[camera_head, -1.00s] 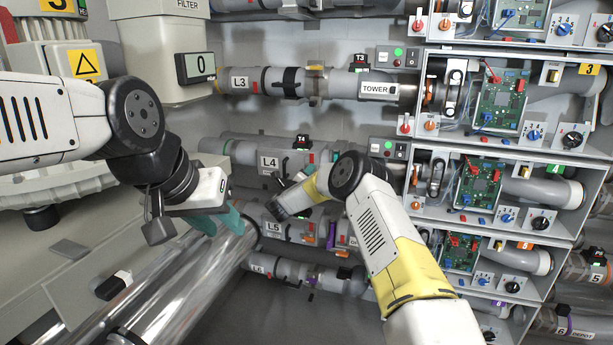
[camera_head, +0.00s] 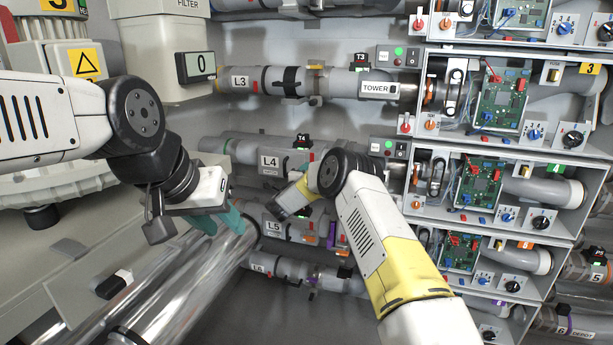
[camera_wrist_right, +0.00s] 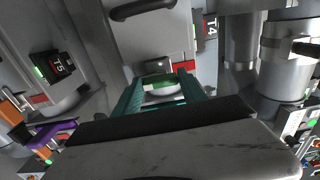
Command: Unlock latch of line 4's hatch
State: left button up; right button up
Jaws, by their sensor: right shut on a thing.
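Line 4 is the grey pipe labelled L4 (camera_head: 269,161) in the head view. Its hatch shows in the right wrist view as a grey panel (camera_wrist_right: 155,42) with a black handle (camera_wrist_right: 142,9). Below the handle is a small latch (camera_wrist_right: 160,84), green and white, with red marks beside it. My right gripper (camera_wrist_right: 160,90) has its teal fingers on both sides of the latch, shut on it. In the head view my right wrist hides the latch and the fingertips. My left gripper (camera_head: 217,221) is far left of the hatch, near the shiny pipes; its finger gap is unclear.
A black T4 tag (camera_head: 302,141) sits on line 4, just above the hatch. Lines L3 (camera_head: 239,82) and L5 (camera_head: 273,226) run above and below. Cabinets with circuit boards (camera_head: 482,186) stand on the right. A black T5 tag (camera_wrist_right: 55,66) is at left in the wrist view.

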jog(key=shift+f, duration=0.1)
jog(key=o, duration=1.4)
jog(key=shift+s, duration=0.1)
jog(key=shift+v, duration=3.85)
